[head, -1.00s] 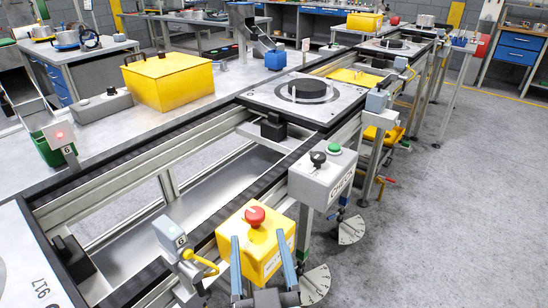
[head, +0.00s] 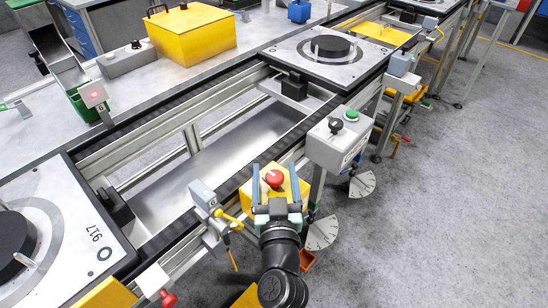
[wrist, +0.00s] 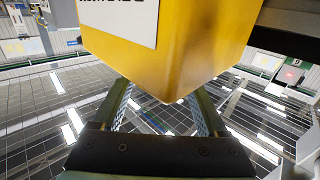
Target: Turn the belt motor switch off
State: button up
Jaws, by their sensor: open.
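A grey control box (head: 340,138) on the belt frame carries a black rotary knob (head: 336,126) and a green button (head: 351,115). To its left a yellow box (head: 270,183) has a red mushroom button (head: 274,178) on top. Which of these is the belt motor switch I cannot read. My gripper (head: 275,172) is open, its two blue-grey fingers appearing at either side of the red button. In the wrist view the yellow box (wrist: 185,50) fills the upper middle, above and partly between the spread fingers (wrist: 162,100); contact is unclear.
A pallet with a black disc (head: 330,46) sits on the belt beyond the control box. Another pallet (head: 85,215) is at the left. A small grey sensor box with a yellow lever (head: 228,217) stands just left of my gripper.

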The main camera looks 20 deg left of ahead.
jog(key=shift+x, duration=1.4)
grip_shut()
